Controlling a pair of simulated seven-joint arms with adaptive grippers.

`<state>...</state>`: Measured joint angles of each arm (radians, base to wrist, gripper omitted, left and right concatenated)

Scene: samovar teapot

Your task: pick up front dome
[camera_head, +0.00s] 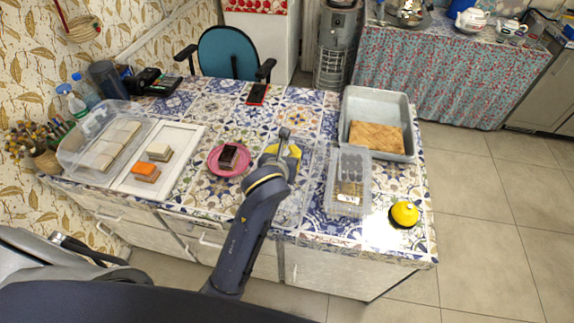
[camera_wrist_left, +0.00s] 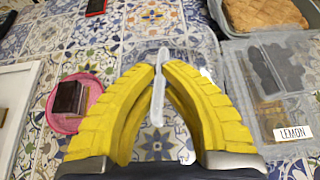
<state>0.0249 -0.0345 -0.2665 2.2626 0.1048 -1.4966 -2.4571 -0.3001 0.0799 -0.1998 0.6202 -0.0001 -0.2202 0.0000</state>
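My left gripper (camera_head: 283,153) is over the middle of the tiled table. In the left wrist view its yellow fingers (camera_wrist_left: 158,70) curve in and nearly meet, one on each side of a pale elongated handle (camera_wrist_left: 184,145). The handle seems to belong to a clear cover, the likely dome, whose see-through outline (camera_head: 309,167) is faint against the tiles. The grip looks closed on this handle, but contact is hard to make out. A small yellow dome-shaped thing (camera_head: 404,213) on a dark base stands at the front right corner, apart from the gripper. My right gripper is not in view.
A pink plate (camera_head: 214,167) with a dark cake piece is left of the gripper. A clear lidded box (camera_head: 348,205) marked LEMON and a grey tray (camera_head: 379,103) with pastry are to the right. A white board (camera_head: 190,140) and a clear container (camera_head: 77,165) stand left.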

